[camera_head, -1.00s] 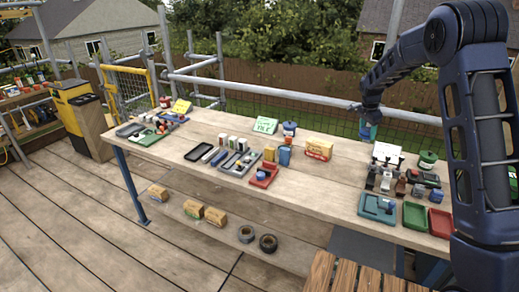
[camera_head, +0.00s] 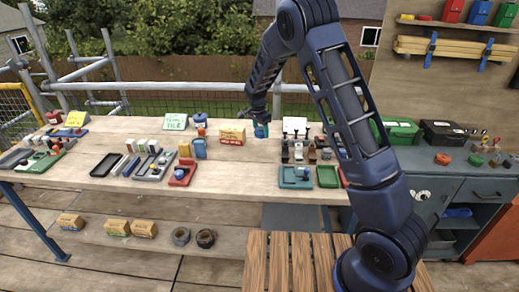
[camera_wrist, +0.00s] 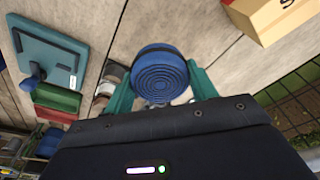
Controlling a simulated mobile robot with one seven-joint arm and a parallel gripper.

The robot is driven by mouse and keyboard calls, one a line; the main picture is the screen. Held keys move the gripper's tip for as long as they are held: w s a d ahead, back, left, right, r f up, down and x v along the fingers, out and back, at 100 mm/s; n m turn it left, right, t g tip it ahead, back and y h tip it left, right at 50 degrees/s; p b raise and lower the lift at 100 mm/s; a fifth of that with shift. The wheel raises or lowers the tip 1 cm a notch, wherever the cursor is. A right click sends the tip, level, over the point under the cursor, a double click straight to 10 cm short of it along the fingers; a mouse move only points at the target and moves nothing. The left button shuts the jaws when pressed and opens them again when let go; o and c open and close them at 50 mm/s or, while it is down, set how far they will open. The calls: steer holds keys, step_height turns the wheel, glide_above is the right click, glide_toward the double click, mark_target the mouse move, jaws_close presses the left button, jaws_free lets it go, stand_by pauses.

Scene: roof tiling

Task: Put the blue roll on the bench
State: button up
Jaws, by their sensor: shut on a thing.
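The blue roll (camera_wrist: 158,74) is held between the two green fingers of my gripper (camera_wrist: 160,92) in the wrist view, its spiral end facing the camera. In the head view the blue roll (camera_head: 261,131) shows small below my gripper (camera_head: 260,122), over the back part of the bench. The long wooden bench (camera_head: 240,170) spans the head view. I cannot tell from these frames whether the roll touches the bench top.
A yellow-and-red box (camera_head: 232,135) stands left of the roll. A white card (camera_head: 295,126) with small items stands to its right. Teal (camera_head: 295,177) and green (camera_head: 327,177) trays lie at the front edge. Bare wood lies between the box and trays.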

mark_target(262, 153)
step_height(262, 153, down, 11)
steer(key=shift+r, duration=0.2)
stand_by(0.3)
steer(key=o, duration=1)
steer(key=shift+f, duration=0.15)
steer(key=r, duration=0.4)
steer(key=s+r, duration=0.1)
steer(key=r, duration=0.3)
steer(key=a+r, duration=0.1)
steer(key=r, duration=0.3)
steer(key=shift+s+r, duration=0.15)
steer(key=shift+r, duration=0.05)
